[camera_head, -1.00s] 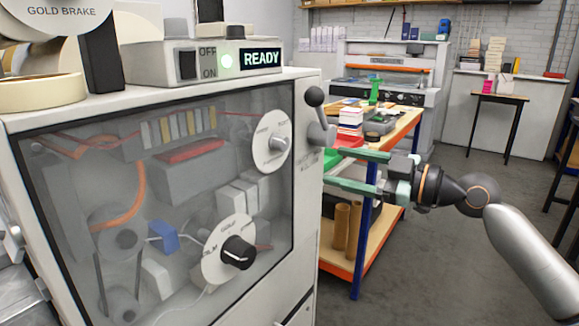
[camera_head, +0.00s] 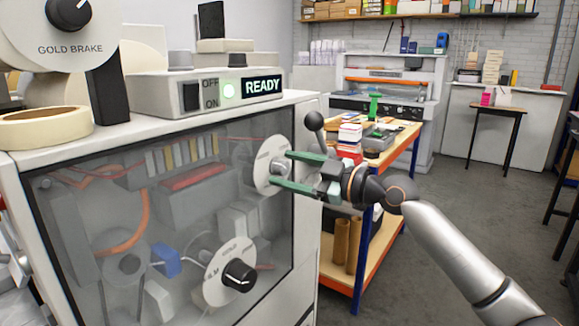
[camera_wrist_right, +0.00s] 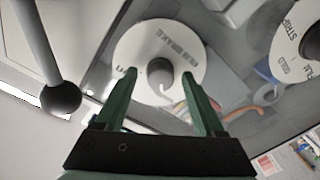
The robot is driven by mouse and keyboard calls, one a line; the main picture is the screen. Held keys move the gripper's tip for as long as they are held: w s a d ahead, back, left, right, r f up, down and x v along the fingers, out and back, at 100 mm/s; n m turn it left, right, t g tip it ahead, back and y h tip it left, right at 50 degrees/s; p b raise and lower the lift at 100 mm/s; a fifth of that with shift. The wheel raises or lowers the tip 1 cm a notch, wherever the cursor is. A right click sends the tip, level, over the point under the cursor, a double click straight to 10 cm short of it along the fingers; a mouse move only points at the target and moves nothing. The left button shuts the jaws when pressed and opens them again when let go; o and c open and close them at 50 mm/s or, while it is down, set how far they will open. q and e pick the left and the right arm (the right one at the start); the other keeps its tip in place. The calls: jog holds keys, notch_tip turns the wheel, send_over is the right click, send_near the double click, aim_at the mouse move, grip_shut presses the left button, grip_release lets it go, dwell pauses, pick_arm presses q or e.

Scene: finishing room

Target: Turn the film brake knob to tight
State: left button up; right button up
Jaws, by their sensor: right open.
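In the head view this dial (camera_head: 265,167) is on the upper right of the machine's glazed front. My right gripper (camera_head: 280,169) is open in front of it. In the right wrist view its green fingers (camera_wrist_right: 160,76) lie on either side of the knob; I cannot tell whether they touch it. The dial's setting words are partly hidden by the fingers and too small to read. My left gripper is not in view.
A black ball-ended lever (camera_head: 314,122) stands close beside the dial; it also shows in the right wrist view (camera_wrist_right: 61,99). A second dial with a black knob (camera_head: 239,275) is lower. A laden workbench (camera_head: 400,135) stands behind.

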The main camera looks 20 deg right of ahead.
jog(key=shift+w+a, duration=0.1)
grip_shut()
dwell(0.6)
